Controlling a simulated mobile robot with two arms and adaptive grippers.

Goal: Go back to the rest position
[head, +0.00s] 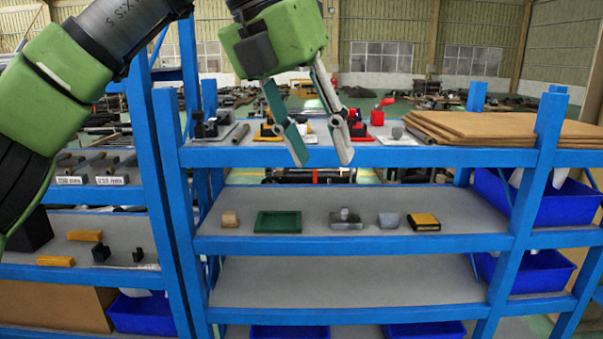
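My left gripper (323,160) comes in from the upper left on its green arm. Its two fingers point down and are spread apart, with nothing between them. It hangs in front of the top shelf (420,157) of the blue rack, and its fingertips overlap that shelf's front edge in the picture. I cannot tell whether they touch it. My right gripper is not in the head view.
The middle shelf (300,191) holds a wooden block (229,219), a green tray (278,222), grey metal parts (345,218) and a yellow-black block (423,222). Brown boards (490,128) lie at top right. Blue bins (568,205) stand at right. The lower shelf (345,282) is bare.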

